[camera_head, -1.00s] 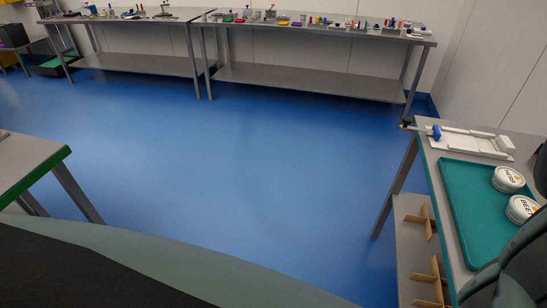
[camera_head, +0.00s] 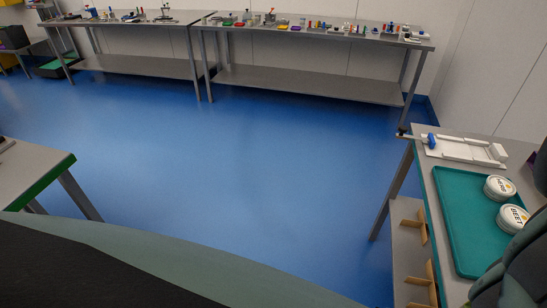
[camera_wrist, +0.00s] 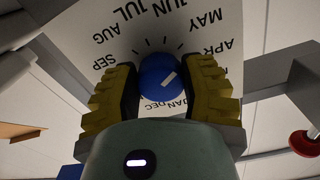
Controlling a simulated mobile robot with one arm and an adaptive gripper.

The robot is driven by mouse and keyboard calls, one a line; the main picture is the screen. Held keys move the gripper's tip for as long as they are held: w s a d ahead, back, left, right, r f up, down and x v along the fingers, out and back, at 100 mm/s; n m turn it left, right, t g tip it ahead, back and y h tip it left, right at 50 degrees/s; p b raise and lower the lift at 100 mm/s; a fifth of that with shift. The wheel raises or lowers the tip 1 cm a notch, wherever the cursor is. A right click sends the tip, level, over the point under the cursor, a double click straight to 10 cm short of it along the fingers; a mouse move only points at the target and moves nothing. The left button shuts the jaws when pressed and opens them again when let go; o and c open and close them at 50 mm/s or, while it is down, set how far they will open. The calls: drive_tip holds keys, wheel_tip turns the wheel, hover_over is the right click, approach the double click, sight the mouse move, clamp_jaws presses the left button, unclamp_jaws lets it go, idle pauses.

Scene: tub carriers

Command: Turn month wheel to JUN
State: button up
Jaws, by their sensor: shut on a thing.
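The month wheel is a round blue knob (camera_wrist: 152,70) with a white pointer line, on a white dial plate (camera_wrist: 98,22) in the wrist view. The plate carries printed months, including AUG, JUL, JUN, MAY, APR and SEP, seen upside down; JAN and DEC are partly hidden. The pointer line slants toward the upper right, roughly the APR–MAY side; its exact month is hard to tell. My gripper (camera_wrist: 160,80) has its two yellow ridged fingers closed on either side of the knob. The head view does not show the knob or dial.
A right-hand table holds a green tray (camera_head: 462,215) with two round tubs (camera_head: 499,188) and a white fixture (camera_head: 465,149) with a blue part. Long steel tables (camera_head: 310,80) with small items stand at the back. The blue floor between is clear. A red knob-like thing (camera_wrist: 304,143) shows in the wrist view.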

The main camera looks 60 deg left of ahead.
drive_tip(key=n+p, duration=0.1)
drive_tip(key=n, duration=0.4)
drive_tip(key=shift+p, duration=0.35)
drive_tip(key=shift+n, duration=0.4)
drive_tip(key=o, duration=1.2)
drive_tip(key=v, duration=1.2)
drive_tip(key=shift+s, duration=0.1)
drive_tip(key=shift+d, duration=0.1)
